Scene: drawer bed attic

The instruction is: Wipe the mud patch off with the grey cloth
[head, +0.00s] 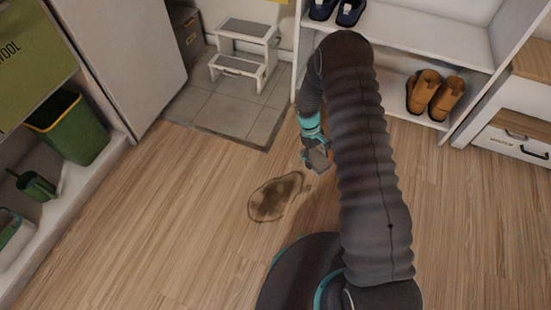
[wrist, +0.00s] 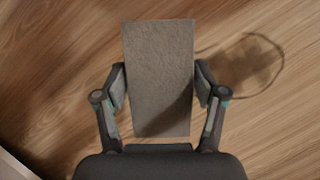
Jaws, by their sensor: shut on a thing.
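The mud patch (head: 274,197) is a brown, irregular stain on the wooden floor, left of my arm in the head view. In the wrist view the mud patch (wrist: 240,62) lies to the right of my gripper. My gripper (wrist: 160,88) is shut on the grey cloth (wrist: 160,50), a flat rectangular piece held between both fingers. In the head view my gripper (head: 316,152) is just up and right of the patch, and the cloth (head: 319,158) shows small there. The cloth appears above the floor; I cannot tell its exact height.
A white step stool (head: 243,55) stands on grey tiles (head: 230,108) at the back. A shoe shelf (head: 455,58) with brown shoes (head: 436,94) is at back right. A green bin (head: 72,126) and a watering can (head: 36,185) sit on a left shelf. Floor around the patch is clear.

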